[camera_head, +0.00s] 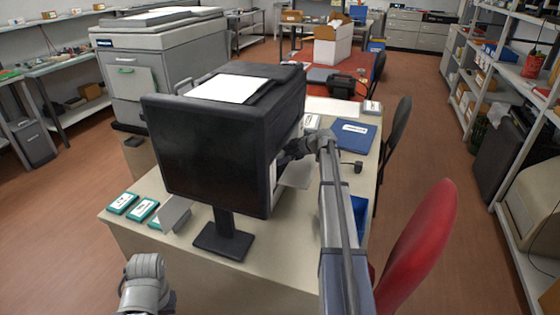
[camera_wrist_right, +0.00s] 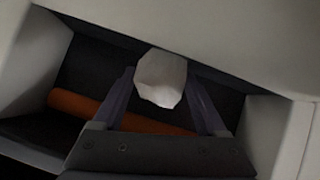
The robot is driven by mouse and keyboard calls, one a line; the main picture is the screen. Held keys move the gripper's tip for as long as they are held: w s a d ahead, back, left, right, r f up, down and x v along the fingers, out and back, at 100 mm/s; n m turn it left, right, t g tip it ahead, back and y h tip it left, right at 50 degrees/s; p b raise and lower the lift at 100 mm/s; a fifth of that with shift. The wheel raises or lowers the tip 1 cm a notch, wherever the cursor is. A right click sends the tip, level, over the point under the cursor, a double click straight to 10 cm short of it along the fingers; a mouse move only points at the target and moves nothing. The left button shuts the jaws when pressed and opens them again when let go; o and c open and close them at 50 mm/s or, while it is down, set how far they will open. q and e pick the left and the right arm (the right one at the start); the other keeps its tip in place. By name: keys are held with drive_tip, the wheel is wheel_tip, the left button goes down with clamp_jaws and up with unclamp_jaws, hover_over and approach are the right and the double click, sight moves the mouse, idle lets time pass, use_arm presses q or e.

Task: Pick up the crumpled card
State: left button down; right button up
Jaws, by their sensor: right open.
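The crumpled card (camera_wrist_right: 161,88) is a small white faceted lump in a dark cavity of the printer, in the right wrist view. My right gripper (camera_wrist_right: 161,74) is open, with one finger on each side of the card. I cannot tell whether the fingers touch it. In the head view my right arm reaches into the right side of the black printer (camera_head: 285,95), and the card is hidden there. My left arm shows only as a grey link at the bottom left; its gripper is out of view.
An orange roller (camera_wrist_right: 80,104) lies behind the fingers in the cavity, and pale walls close in on both sides. A black monitor (camera_head: 205,155) stands in front of the printer. Green-white boxes (camera_head: 122,203) and a blue folder (camera_head: 352,136) lie on the desk (camera_head: 270,262).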

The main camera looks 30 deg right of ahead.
drive_tip(key=c, duration=1)
drive_tip(key=shift+s+r, duration=0.1)
drive_tip(key=shift+s+r+p, duration=0.2)
drive_tip(key=shift+r+p, duration=0.05)
drive_tip(key=shift+p, duration=0.15)
drive_tip(key=s+r+p, duration=0.2)
drive_tip(key=s, duration=0.2)
drive_tip(key=s+r+p, duration=0.2)
drive_tip(key=s, duration=0.2)
drive_tip(key=s+r+p, duration=0.2)
drive_tip(key=s, duration=0.2)
drive_tip(key=shift+r+p, duration=0.35)
drive_tip(key=shift+r, duration=0.05)
drive_tip(key=shift+s+r, duration=0.3)
drive_tip(key=shift+s, duration=0.45)
